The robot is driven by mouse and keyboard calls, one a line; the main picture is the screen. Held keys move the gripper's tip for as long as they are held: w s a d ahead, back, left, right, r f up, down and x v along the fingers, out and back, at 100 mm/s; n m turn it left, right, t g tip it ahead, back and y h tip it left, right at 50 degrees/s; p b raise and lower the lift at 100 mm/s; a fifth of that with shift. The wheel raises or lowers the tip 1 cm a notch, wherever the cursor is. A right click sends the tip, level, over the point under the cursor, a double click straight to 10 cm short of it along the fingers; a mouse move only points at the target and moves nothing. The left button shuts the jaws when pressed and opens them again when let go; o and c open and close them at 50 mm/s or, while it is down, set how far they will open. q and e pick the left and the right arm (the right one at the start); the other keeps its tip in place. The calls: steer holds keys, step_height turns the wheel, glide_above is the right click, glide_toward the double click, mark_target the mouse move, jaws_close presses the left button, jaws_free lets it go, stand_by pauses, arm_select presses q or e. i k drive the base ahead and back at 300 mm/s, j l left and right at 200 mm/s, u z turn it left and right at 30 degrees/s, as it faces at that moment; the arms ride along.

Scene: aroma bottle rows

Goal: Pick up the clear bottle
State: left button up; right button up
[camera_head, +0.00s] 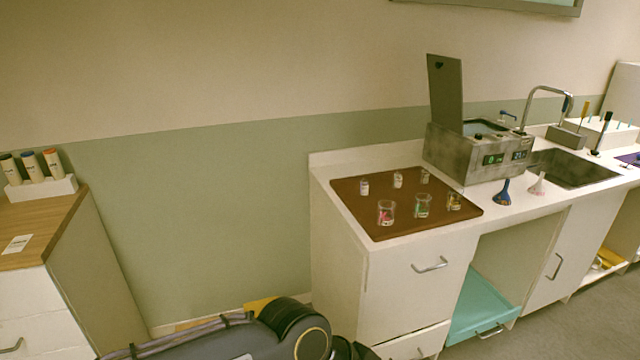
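A brown board (350,207) lies on the white counter. Three small bottles stand upright in its back row: a left one (364,187), a middle one (398,180) and a right one (425,177). They look whitish or clear with pale labels, too small to tell which is the clear one. In front of them stand three glass beakers with coloured contents: the left beaker (386,213), the middle beaker (422,206) and the right beaker (454,201). A grey link of my arm crosses the bottom edge. Neither of my grippers shows.
A metal water bath (465,160) with its lid raised stands right of the board. A blue funnel (503,193), a pale funnel (538,184) and a sink (570,168) are farther right. A wooden-topped cabinet (45,225) with a white bottle rack (42,190) stands at left.

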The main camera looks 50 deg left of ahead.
mark_target(397, 183)
steer(key=i+u, duration=0.15)
steer(key=u, duration=0.25)
steer(key=i+u, duration=0.15)
steer(key=u, duration=0.2)
steer(key=i+u, duration=0.15)
steer(key=u, duration=0.25)
steer(key=i+l+u, duration=0.1)
steer(key=u, duration=0.3)
steer(key=i+l+u, duration=0.1)
steer(key=i+l, duration=0.15)
steer(key=i+l+u, duration=0.1)
steer(key=i+l, duration=0.15)
steer(key=l, duration=0.2)
steer(key=i+l+u, duration=0.15)
steer(key=l, duration=0.25)
steer(key=i, duration=0.05)
